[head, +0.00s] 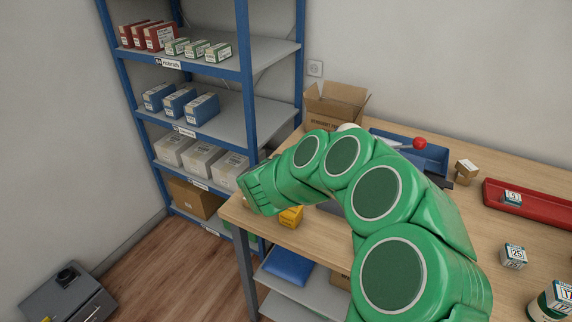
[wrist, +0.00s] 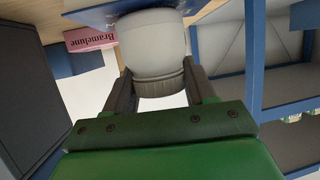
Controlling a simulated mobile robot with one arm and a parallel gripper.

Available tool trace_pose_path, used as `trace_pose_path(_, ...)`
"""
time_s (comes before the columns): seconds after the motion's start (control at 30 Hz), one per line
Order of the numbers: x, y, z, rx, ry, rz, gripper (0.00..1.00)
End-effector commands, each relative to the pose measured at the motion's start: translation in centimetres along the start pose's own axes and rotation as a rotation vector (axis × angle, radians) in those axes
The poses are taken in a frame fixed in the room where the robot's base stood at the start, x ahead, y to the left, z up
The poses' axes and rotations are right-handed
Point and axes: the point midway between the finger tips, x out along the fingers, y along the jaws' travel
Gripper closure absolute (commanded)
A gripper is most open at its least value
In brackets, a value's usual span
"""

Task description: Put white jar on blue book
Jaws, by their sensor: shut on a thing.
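The white jar (wrist: 152,45) is between the two dark fingers of my gripper (wrist: 157,70) in the wrist view. The fingers are shut on it near its grey ribbed end. A flat blue thing that looks like the blue book (wrist: 105,10) lies at the top of the wrist view, just past the jar's far end. I cannot tell whether the jar touches it. In the head view my green arm hides my gripper, and I cannot make out the jar or book there.
A pink box (wrist: 90,38) marked "Bramelune" and a dark panel (wrist: 30,90) are left in the wrist view. A blue-framed shelf (head: 247,90) stands behind.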

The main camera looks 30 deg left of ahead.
Motion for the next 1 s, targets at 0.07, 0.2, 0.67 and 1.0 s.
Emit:
trace_pose_path(0.07,0.0,0.0,0.0,0.0,0.0,0.0,0.79)
trace_pose_path(0.2,0.1,0.0,0.2,0.0,0.0,0.0,0.37)
trace_pose_path(0.67,0.0,0.0,0.0,0.001,0.0,0.0,0.19)
trace_pose_path(1.0,-3.9,-0.1,-0.1,-0.002,0.0,-0.003,0.19)
